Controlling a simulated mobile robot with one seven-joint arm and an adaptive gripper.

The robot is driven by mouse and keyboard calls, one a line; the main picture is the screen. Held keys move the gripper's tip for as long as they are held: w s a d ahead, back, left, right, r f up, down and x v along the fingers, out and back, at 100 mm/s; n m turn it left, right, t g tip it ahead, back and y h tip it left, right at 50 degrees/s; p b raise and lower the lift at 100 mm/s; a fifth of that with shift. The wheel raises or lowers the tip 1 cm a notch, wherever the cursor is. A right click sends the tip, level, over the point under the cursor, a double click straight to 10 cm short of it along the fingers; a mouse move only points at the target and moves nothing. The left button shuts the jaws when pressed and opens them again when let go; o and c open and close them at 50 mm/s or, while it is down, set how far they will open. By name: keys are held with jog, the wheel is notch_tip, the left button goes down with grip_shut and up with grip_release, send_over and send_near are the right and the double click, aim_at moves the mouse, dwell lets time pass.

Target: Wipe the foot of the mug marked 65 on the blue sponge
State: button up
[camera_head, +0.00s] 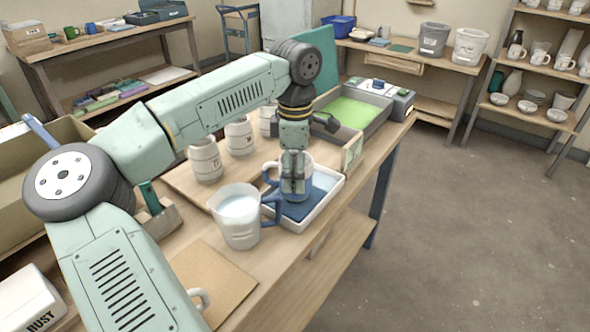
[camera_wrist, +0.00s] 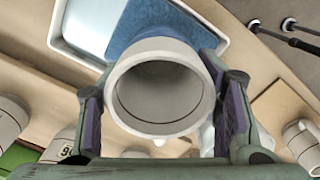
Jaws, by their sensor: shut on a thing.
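My gripper (camera_head: 293,188) is shut on a white mug (camera_head: 304,163), its fingers on opposite sides. In the wrist view the mug's round open mouth (camera_wrist: 160,95) faces the camera, with some blue on its outside beyond the rim. No number on it can be read. The mug is over the blue sponge (camera_head: 296,210), which lies in a white tray (camera_head: 304,225); the sponge also shows in the wrist view (camera_wrist: 150,18). The mug's foot is hidden, so I cannot tell whether it touches the sponge.
A large white vessel (camera_head: 236,222) with pale contents stands close left of the tray. Several white marked mugs (camera_head: 205,160) stand on a board behind it. A grey tray with green inside (camera_head: 352,113) is at the back. The table edge lies close to the tray's right.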

jog(key=shift+f+b, duration=0.45)
jog(key=shift+f, duration=0.15)
dwell(0.4)
